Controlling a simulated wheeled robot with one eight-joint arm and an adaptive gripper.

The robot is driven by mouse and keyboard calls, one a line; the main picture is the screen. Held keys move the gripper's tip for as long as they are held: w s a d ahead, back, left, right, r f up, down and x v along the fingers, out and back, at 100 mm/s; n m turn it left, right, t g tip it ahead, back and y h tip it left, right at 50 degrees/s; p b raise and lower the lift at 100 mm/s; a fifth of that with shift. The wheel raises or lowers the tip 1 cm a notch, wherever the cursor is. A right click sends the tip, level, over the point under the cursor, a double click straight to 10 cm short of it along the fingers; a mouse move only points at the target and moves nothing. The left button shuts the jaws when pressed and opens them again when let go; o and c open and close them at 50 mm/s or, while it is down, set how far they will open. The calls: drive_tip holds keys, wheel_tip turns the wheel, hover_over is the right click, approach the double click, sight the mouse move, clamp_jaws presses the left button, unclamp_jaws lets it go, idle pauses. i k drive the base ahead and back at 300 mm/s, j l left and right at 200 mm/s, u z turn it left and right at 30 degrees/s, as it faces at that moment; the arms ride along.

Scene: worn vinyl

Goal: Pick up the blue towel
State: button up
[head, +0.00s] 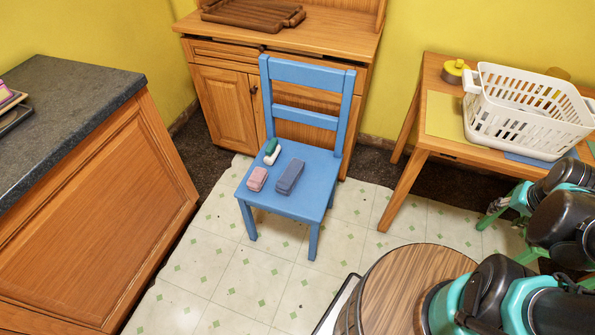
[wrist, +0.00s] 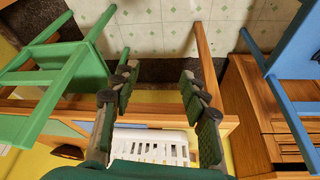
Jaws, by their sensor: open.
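The blue towel (head: 289,176) is a folded, grey-blue bundle lying on the right part of the seat of a blue chair (head: 303,205). In the wrist view, part of a blue chair (wrist: 300,45) shows at the upper right, but the towel cannot be made out there. My gripper (wrist: 158,76) is open, with its two fingers wide apart and nothing between them. It is well away from the towel, over the side with the table and white basket. In the head view I cannot make out its fingertips.
A pink folded item (head: 257,179) and a green-and-white item (head: 271,152) share the seat. A white basket (head: 520,120) stands on the right table (head: 437,85). A round wooden top (head: 410,280) is in front. A counter (head: 70,100) is left; a cabinet (head: 225,100) stands behind.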

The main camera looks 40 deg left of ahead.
sight(285, 184)
drive_tip(key=u, duration=1.75)
drive_tip(key=k+l, duration=0.1)
drive_tip(key=l, duration=0.85)
drive_tip(key=k+l, duration=0.15)
drive_tip(key=l, duration=0.3)
drive_tip(key=i+l+u, duration=0.05)
